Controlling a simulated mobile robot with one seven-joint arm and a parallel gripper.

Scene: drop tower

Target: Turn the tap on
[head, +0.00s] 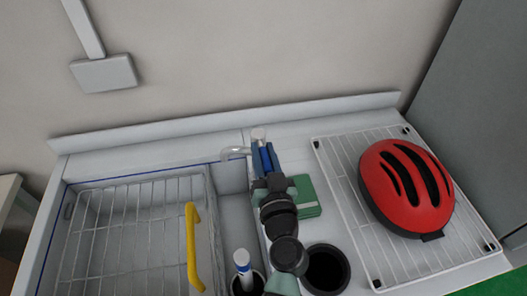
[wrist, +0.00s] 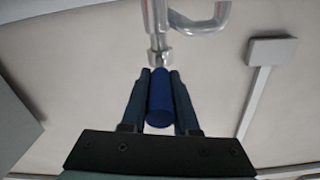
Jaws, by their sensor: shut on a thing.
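The chrome tap (head: 232,152) stands at the back of the sink counter, its curved spout pointing left. In the wrist view its chrome body (wrist: 158,40) and spout show at the top. A blue cylindrical handle (wrist: 160,100) runs from the tap's chrome end back between my fingers. My gripper (head: 261,149) reaches over the counter to the tap. In the wrist view my gripper (wrist: 160,75) has one dark finger on each side of the blue handle and is shut on it. The arm and fingers hide part of the tap in the head view.
A red helmet (head: 405,190) sits on a wire rack (head: 335,190) at right. A green folded thing (head: 306,198) and a black round container (head: 326,270) are close beside my arm. At left, a wire basket (head: 130,225) with a yellow handle (head: 191,245) is in the sink.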

